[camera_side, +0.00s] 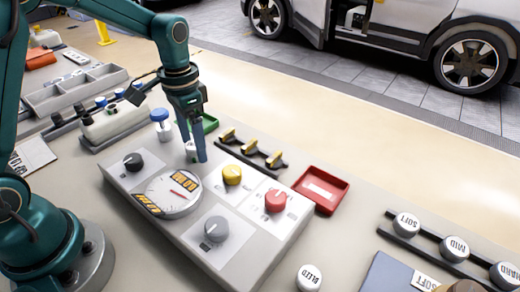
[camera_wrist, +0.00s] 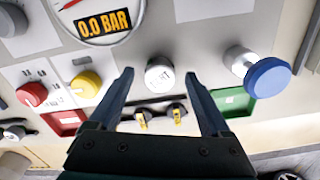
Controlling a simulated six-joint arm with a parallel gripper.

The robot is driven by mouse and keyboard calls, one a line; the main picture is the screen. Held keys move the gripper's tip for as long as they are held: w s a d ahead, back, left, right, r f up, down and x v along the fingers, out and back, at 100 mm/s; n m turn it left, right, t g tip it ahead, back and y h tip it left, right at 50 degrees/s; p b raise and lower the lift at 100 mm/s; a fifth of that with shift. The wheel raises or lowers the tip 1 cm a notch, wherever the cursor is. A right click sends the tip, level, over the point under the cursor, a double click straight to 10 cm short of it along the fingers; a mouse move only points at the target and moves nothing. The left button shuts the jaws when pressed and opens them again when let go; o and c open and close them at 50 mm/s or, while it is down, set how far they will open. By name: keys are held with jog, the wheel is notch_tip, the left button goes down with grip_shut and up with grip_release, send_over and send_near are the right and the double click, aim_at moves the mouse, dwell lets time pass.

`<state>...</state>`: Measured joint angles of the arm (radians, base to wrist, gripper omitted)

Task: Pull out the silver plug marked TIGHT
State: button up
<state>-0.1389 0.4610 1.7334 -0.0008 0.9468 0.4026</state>
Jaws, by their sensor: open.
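The silver plug (camera_wrist: 160,74) stands in the pale panel in the wrist view, with small lettering on its end that I cannot read clearly. My gripper (camera_wrist: 166,78) is open, its two dark fingers apart on either side of the plug in that picture. I cannot tell how far the fingertips are from it in depth. In the side view my gripper (camera_side: 194,158) points down over the back edge of the control panel (camera_side: 135,190). There the plug (camera_side: 190,149) is mostly hidden by the fingers.
A blue-capped part (camera_wrist: 268,76) stands close beside the plug. A green tray (camera_side: 208,124), a rack of yellow-topped pieces (camera_side: 252,147) and a red tray (camera_side: 320,189) lie behind the panel. Yellow (camera_side: 232,175) and red (camera_side: 276,200) knobs stand on it. The gauge (camera_wrist: 103,27) reads 0.0 BAR.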

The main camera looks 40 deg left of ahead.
aim_at(193, 145)
jog(key=shift+c, duration=0.4)
jog(key=c, duration=1.2)
jog(key=shift+r, duration=0.4)
jog(key=shift+r, duration=2.1)
